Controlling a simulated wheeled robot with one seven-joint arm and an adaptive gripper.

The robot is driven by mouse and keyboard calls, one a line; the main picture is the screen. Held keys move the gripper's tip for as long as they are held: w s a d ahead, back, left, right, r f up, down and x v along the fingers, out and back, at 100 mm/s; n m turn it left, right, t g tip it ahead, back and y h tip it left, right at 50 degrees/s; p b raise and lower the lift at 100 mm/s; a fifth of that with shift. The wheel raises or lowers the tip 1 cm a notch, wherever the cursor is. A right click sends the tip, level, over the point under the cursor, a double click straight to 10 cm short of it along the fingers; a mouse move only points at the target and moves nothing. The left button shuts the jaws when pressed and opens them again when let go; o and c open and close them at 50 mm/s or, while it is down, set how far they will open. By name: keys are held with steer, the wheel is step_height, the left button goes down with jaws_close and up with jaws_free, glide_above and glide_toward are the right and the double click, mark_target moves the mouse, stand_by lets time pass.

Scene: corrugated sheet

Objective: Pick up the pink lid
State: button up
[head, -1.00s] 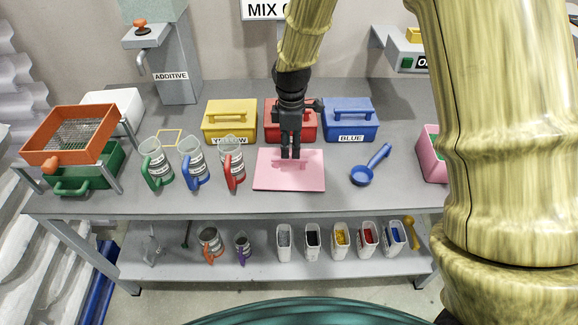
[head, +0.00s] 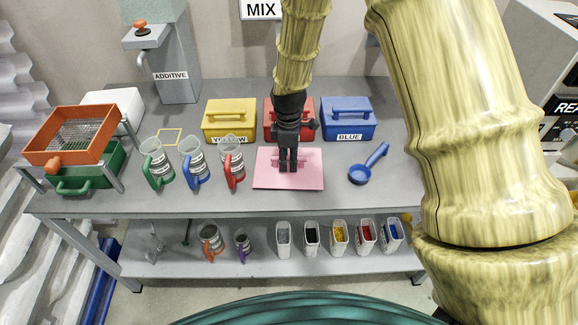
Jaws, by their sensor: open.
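The pink lid (head: 270,180) is a flat square plate lying on the grey bench top, with a raised pink handle across its middle. My gripper (head: 288,170) is black and points down over the middle of the lid. Its fingers are at the handle and hide part of it. The fingers are open. I cannot tell from this view whether they touch the handle or stand just above it.
Behind the lid stand yellow (head: 230,122), red (head: 302,108) and blue (head: 348,120) lidded boxes. A blue scoop (head: 362,174) lies to the right. Green, blue and red-handled jugs (head: 232,160) stand to the left. My arm covers the bench's right part.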

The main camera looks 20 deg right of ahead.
steer(key=shift+c, duration=0.2)
jaws_close()
steer(key=shift+r, duration=0.2)
